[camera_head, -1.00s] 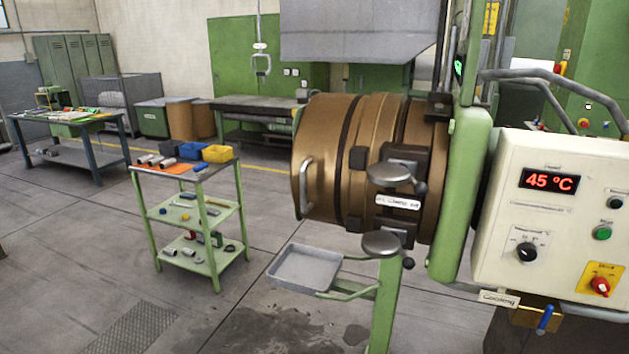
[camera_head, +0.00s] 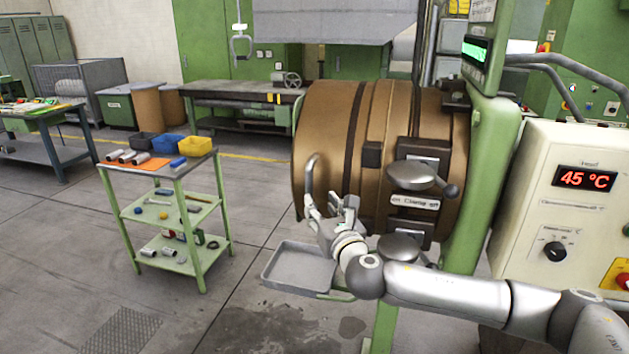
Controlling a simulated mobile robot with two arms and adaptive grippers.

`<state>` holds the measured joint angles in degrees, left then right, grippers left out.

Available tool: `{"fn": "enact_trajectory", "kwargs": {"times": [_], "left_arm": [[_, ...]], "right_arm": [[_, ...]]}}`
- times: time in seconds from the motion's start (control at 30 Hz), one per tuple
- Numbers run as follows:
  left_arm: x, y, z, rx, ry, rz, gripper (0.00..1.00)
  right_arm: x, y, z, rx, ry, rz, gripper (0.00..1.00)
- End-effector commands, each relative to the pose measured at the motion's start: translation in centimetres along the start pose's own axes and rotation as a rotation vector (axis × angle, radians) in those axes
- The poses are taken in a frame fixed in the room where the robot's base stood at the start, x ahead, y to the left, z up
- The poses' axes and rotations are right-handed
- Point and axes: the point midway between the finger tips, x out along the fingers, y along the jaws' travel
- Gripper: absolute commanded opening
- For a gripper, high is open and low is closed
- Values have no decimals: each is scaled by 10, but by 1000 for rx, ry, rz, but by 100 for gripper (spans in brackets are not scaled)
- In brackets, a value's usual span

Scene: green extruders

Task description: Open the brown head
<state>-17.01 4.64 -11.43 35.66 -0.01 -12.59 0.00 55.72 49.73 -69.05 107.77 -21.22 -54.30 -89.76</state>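The brown head (camera_head: 330,125) is a large bronze-brown drum on the green extruder, at the centre of the head view. It looks shut against the machine. A curved metal handle (camera_head: 310,178) stands on its left front face. My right gripper (camera_head: 328,207) is at the lower end of this handle, with its fingers apart. One finger is at the handle and the other is to its right; I cannot tell whether they touch it. Two round clamp levers, an upper (camera_head: 415,175) and a lower (camera_head: 400,247), sit on the head's side. My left gripper is not in view.
A grey tray (camera_head: 285,268) is just below my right gripper. A control panel (camera_head: 560,190) showing 45 °C stands at the right. A green shelf cart (camera_head: 188,235) with bins and parts stands at the left. The floor between cart and tray is clear.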

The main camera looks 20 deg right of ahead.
Motion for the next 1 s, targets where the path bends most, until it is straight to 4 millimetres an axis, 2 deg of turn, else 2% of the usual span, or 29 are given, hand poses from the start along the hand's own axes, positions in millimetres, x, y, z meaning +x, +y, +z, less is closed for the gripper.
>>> {"fn": "enact_trajectory", "kwargs": {"times": [0.17,0.4,0.7,1.0], "left_arm": [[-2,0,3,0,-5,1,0],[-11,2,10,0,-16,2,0],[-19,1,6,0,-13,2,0],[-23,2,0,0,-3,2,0]], "right_arm": [[5,1,6,-26,-11,1,39],[35,1,8,-23,-10,0,39],[76,1,8,-21,-10,0,39],[102,1,6,-21,-10,1,39]]}}
